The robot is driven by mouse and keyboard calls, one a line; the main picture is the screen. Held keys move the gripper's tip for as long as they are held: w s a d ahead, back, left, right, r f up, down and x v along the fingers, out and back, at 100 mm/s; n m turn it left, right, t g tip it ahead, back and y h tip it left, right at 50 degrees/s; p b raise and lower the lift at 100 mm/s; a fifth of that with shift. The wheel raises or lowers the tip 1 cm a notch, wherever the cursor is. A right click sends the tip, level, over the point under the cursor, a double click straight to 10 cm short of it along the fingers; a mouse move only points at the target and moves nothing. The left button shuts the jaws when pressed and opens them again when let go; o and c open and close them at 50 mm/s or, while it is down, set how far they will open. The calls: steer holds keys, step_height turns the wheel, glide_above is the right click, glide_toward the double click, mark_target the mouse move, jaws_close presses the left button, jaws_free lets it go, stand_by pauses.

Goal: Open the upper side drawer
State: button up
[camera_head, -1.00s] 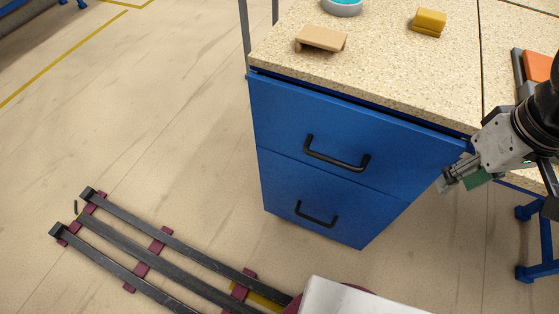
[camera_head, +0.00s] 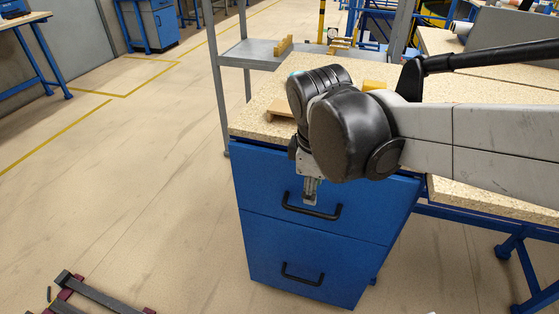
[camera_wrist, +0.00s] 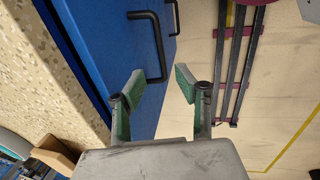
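The upper side drawer (camera_head: 262,178) has a blue front under the speckled worktop and looks shut or nearly so. Its black bar handle (camera_head: 332,215) is partly covered by my gripper (camera_head: 309,201) in the head view. In the wrist view the handle (camera_wrist: 159,45) lies just beyond my fingertips, in line with the space between them. My gripper (camera_wrist: 160,80) shows there with two green-padded fingers spread apart and nothing held. Whether a finger touches the handle cannot be told.
A lower blue drawer (camera_head: 285,250) with its own black handle (camera_head: 302,276) is below. The worktop (camera_head: 262,112) holds a tan block (camera_head: 280,110). Dark rails (camera_head: 95,295) lie on the floor at lower left. The floor in front is mostly clear.

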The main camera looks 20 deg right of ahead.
mark_target(311, 212)
steer(key=f+b, duration=0.1)
steer(key=f, duration=0.2)
steer(key=w+f+b, duration=0.1)
steer(key=f, duration=0.2)
steer(key=d+f+b, duration=0.1)
steer(key=f+b, duration=0.1)
steer(key=f, duration=0.2)
steer(key=shift+w, duration=0.35)
jaws_close()
